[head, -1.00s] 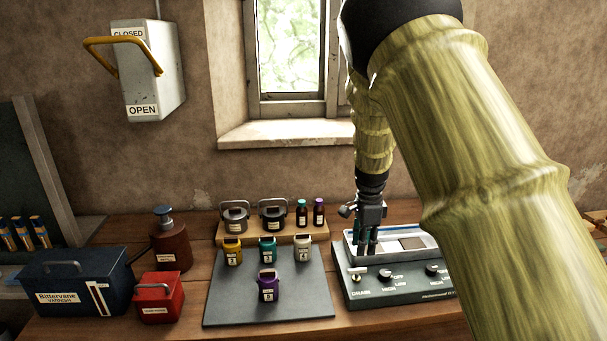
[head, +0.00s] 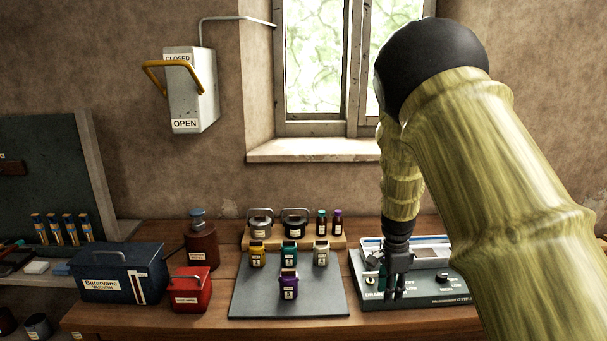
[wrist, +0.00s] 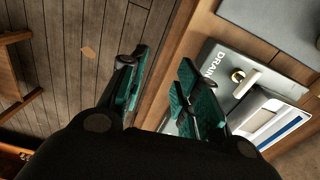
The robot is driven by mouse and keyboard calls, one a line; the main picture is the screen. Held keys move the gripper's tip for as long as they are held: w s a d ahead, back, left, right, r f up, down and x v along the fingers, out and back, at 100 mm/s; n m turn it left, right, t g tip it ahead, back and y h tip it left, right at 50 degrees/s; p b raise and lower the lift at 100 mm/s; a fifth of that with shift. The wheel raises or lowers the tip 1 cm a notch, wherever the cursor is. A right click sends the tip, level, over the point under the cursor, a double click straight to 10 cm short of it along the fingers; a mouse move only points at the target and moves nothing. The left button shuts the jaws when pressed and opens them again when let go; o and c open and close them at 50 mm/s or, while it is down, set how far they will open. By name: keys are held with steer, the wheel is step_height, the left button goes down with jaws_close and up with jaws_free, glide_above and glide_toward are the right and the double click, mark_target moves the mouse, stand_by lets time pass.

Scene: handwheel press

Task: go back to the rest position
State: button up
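My gripper (head: 393,284) hangs pointing down in front of the left part of the grey-green machine (head: 430,297) with the DRAIN and HIGH/LOW knobs. In the wrist view my gripper (wrist: 158,90) has its two teal-padded fingers apart, with nothing between them. Below the gap lie the bench's wooden edge and the plank floor (wrist: 95,45). The machine's DRAIN corner (wrist: 215,75) and its pale lever show to the right of the fingers. My arm covers the machine's right side in the head view.
A grey mat (head: 250,299) holds several small labelled jars, with lidded pots and bottles on a wooden stand (head: 338,242) behind. A blue Bittervane box (head: 118,276), a red box (head: 190,290) and a brown pump bottle (head: 201,245) stand left. A yellow-handled switch box (head: 190,90) is on the wall.

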steer(key=s+d+f+n+h+b, duration=0.15)
steer(key=s+f+n, duration=0.25)
steer(key=s+f, duration=0.8)
steer(key=s+d+f+n, duration=0.2)
steer(key=s+f+n, duration=0.2)
steer(key=s+f, duration=0.85)
steer(key=s+a+f+n, duration=0.1)
steer(key=s+f+n, duration=0.1)
steer(key=s, duration=0.5)
steer(key=s+a+f+n+y+b, duration=0.1)
steer(key=s+a+f+n, duration=0.1)
steer(key=s+f, duration=0.3)
steer(key=s+a+f+n+y, duration=0.1)
steer(key=s+f+n, duration=0.2)
steer(key=s, duration=0.8)
steer(key=shift+s+a+f+n+b, duration=0.25)
steer(key=shift+a+n+b, duration=0.1)
steer(key=shift+n, duration=0.35)
